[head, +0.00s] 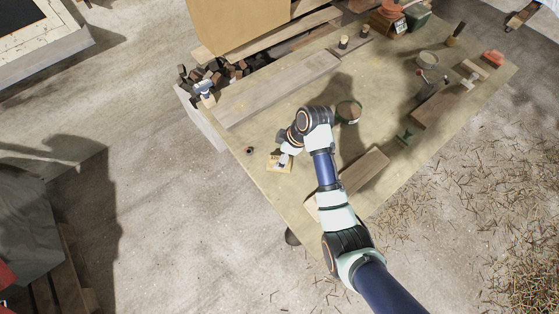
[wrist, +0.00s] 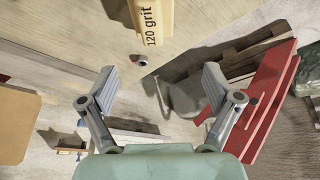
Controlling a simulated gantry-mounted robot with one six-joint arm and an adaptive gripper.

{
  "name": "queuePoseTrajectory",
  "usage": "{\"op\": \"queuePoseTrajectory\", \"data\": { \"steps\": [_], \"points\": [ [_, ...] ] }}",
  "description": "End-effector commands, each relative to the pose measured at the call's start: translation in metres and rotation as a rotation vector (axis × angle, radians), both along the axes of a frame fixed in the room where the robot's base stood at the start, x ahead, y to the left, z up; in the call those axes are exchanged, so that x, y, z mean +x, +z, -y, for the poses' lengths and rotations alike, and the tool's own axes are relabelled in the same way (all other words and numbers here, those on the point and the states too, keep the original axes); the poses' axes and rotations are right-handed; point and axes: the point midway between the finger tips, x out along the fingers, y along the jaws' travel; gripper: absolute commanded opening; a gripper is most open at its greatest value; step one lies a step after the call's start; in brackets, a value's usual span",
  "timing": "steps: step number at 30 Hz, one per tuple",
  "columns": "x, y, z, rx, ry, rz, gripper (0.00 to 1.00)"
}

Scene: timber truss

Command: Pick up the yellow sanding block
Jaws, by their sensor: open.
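The yellow sanding block (head: 277,164) lies near the left edge of the workbench, partly covered by my gripper in the head view. In the wrist view the sanding block (wrist: 151,22) is at the top middle, with "120 grit" on its side and its far part cut off by the frame. My gripper (wrist: 160,78) is open, and nothing is between its fingers. In the wrist view the block lies beyond the fingertips, toward the top. In the head view my gripper (head: 284,158) is at the block; its height above the block is hard to tell.
A small round dark thing (head: 250,151) lies left of the block on the workbench (head: 300,185). A long grey board (head: 285,88) lies farther back, and a tin (head: 348,110) stands to the right. A short board (head: 362,170) lies right of my arm.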

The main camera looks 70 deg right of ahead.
Motion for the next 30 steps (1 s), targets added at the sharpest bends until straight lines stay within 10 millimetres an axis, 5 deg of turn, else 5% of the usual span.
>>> {"op": "queuePoseTrajectory", "data": {
  "steps": [3,6,30],
  "points": [
    [-0.026,-0.019,0.019,0.038,0.018,-0.01,0.9],
    [-0.029,-0.019,0.021,0.042,0.027,-0.01,0.9],
    [0.007,-0.089,0.014,0.038,0.024,-0.01,0.9]
  ]
}}
